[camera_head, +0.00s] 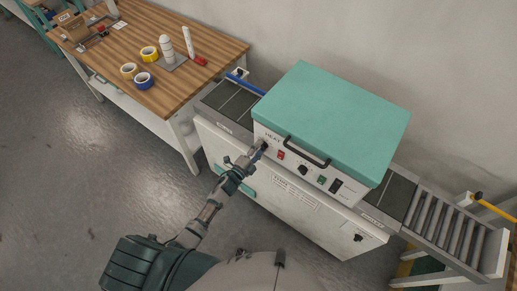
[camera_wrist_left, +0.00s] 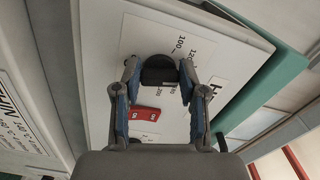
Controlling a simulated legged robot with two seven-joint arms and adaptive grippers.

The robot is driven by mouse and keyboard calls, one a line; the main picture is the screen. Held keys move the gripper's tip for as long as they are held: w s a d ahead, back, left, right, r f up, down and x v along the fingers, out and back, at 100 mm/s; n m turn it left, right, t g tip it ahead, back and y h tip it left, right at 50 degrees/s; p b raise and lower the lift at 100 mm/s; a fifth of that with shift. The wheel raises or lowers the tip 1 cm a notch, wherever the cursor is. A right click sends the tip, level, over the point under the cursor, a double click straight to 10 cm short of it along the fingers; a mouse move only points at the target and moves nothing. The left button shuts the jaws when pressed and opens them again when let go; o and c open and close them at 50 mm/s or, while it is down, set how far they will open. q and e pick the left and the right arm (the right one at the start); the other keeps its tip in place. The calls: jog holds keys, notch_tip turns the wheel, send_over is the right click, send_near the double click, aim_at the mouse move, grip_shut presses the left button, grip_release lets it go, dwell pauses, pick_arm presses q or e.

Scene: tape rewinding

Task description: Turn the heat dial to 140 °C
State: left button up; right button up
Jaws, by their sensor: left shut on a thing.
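The heat dial (camera_wrist_left: 158,71) is a black round knob on the white front panel of the teal-lidded machine (camera_head: 335,110). Printed scale numbers (camera_wrist_left: 180,43) ring it in the left wrist view; 100 is legible and others are partly covered. My left gripper (camera_wrist_left: 158,80) is shut on the dial, one finger on each side. In the head view my left gripper (camera_head: 258,152) is at the panel's left end, below the HEAT label (camera_head: 272,136), and mostly hides the dial. The dial's pointer cannot be made out. My right gripper is not in view.
A red switch (camera_head: 281,155) sits right beside the dial, with another black knob (camera_head: 303,170) and a green switch (camera_head: 321,180) farther right. A black handle (camera_head: 307,153) juts out above them. A roller conveyor (camera_head: 450,237) is at right; a wooden table (camera_head: 150,60) with tape rolls stands at left.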

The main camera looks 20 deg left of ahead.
pick_arm(q)
jog(key=shift+s+d+f, duration=0.1)
jog(key=shift+s+f, duration=0.05)
jog(key=shift+f, duration=0.1)
jog(key=o, duration=1)
jog(key=shift+o, duration=0.7)
jog(key=shift+w, duration=0.2)
jog(key=shift+r, duration=0.1)
jog(key=v, duration=1.2)
